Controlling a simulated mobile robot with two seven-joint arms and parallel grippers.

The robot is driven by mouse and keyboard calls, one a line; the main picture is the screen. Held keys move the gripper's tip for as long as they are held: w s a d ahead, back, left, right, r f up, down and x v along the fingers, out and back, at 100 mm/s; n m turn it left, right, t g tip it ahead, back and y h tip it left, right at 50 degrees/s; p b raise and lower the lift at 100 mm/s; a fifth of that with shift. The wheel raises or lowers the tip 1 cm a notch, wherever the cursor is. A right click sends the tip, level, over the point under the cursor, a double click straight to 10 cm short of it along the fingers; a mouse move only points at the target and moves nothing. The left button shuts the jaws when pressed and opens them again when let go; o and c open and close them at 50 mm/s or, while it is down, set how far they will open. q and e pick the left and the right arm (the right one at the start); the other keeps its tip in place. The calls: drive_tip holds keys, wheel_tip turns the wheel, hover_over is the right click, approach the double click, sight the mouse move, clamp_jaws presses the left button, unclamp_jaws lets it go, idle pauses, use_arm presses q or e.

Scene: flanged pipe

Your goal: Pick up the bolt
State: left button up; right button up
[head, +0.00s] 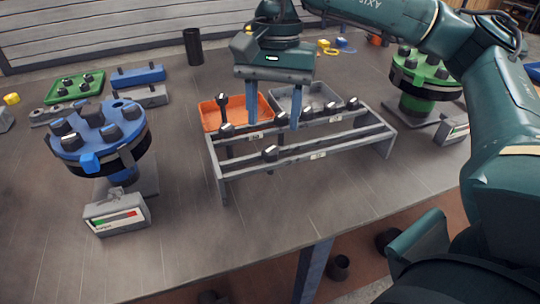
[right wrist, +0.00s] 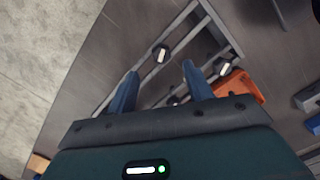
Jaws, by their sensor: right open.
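Several dark bolts with hexagonal heads stand in a grey two-rail rack (head: 222,172) in the middle of the table. One bolt (head: 270,153) sits alone on the front rail; the others, such as a left one (head: 226,130), are along the back rail. My right gripper (head: 273,125) points down over the rack, open, with nothing visible between its blue fingers. In the right wrist view a bolt (right wrist: 161,53) shows just beyond the gap between the fingertips (right wrist: 160,70). Which bolt is meant, I cannot tell. My left gripper is not in view.
An orange bin (head: 210,115) and a grey bin (head: 290,92) stand behind the rack. A blue flanged pipe (head: 90,138) is at left, a green one (head: 425,75) at right. A small gauge box (head: 117,213) stands front left.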

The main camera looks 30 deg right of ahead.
sight(271, 148)
drive_tip(key=shift+s+a+f, duration=0.1)
drive_tip(key=shift+a+f, duration=0.1)
drive_tip(key=shift+f, duration=1.3)
drive_tip(key=shift+s+a+f, duration=0.1)
drive_tip(key=shift+a+f, duration=0.05)
drive_tip(key=shift+f, duration=1.3)
drive_tip(key=shift+c, duration=0.4)
clamp_jaws()
